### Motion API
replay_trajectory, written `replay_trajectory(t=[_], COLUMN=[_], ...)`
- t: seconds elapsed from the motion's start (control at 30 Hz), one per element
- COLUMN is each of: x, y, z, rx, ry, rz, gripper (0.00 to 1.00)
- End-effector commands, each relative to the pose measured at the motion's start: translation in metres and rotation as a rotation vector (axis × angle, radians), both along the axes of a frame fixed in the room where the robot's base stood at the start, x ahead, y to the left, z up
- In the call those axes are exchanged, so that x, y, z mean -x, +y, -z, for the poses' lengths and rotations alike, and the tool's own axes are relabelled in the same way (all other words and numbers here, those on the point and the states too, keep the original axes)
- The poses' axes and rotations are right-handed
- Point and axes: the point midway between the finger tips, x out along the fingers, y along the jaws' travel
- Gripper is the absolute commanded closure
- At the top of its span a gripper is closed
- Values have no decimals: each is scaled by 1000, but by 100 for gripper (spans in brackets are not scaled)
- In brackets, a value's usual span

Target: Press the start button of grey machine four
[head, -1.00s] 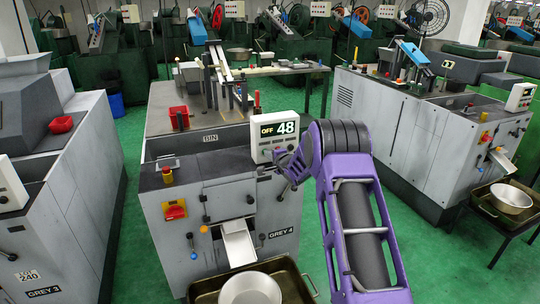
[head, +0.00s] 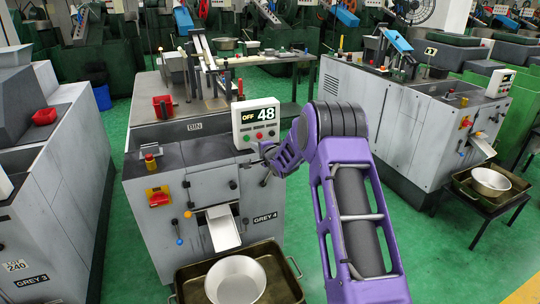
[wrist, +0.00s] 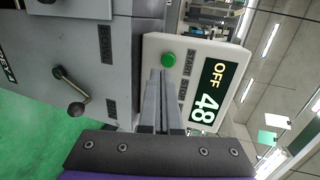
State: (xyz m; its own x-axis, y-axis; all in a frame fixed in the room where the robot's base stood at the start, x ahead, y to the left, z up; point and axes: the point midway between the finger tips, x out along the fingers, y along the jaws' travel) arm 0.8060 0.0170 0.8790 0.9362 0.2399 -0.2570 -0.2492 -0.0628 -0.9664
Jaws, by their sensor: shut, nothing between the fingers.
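Grey machine four (head: 150,205), labelled GREY 4, stands in front of me in the head view. Its white control panel (head: 256,123) reads OFF 48. In the wrist view the panel (wrist: 150,42) shows sideways, with a round green button (wrist: 168,59) beside a START label. A STOP label shows lower down, and my fingers hide what is beside it. My gripper (wrist: 161,73) is shut and empty, its tips just below the green button in that view; I cannot tell whether they touch the panel. In the head view my gripper (head: 256,150) is at the panel's lower edge.
A black lever (wrist: 77,108) is on the machine front. A chute (head: 222,230) points down to a metal bowl (head: 236,280) in a tray (head: 291,284). Grey 3 (head: 60,190) stands left, another grey machine (head: 395,120) right. Green floor (head: 115,245) is open between machines.

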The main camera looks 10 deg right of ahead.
Motion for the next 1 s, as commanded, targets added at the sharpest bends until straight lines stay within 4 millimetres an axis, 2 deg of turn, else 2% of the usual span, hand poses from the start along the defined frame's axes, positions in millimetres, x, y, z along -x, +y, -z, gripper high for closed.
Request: replay_trajectory(t=[0.03, 0.3, 0.5, 0.7, 1.0], x=[9, 55, 77, 84, 84], y=[-5, -16, -21, -23, -21], z=[-7, -18, -23, -24, -25], rx=[0, 0, 0, 1, 11], ry=[-1, -1, -1, -1, -3], rz=[3, 3, 3, 2, -4], gripper=[100, 100, 100, 100, 100])
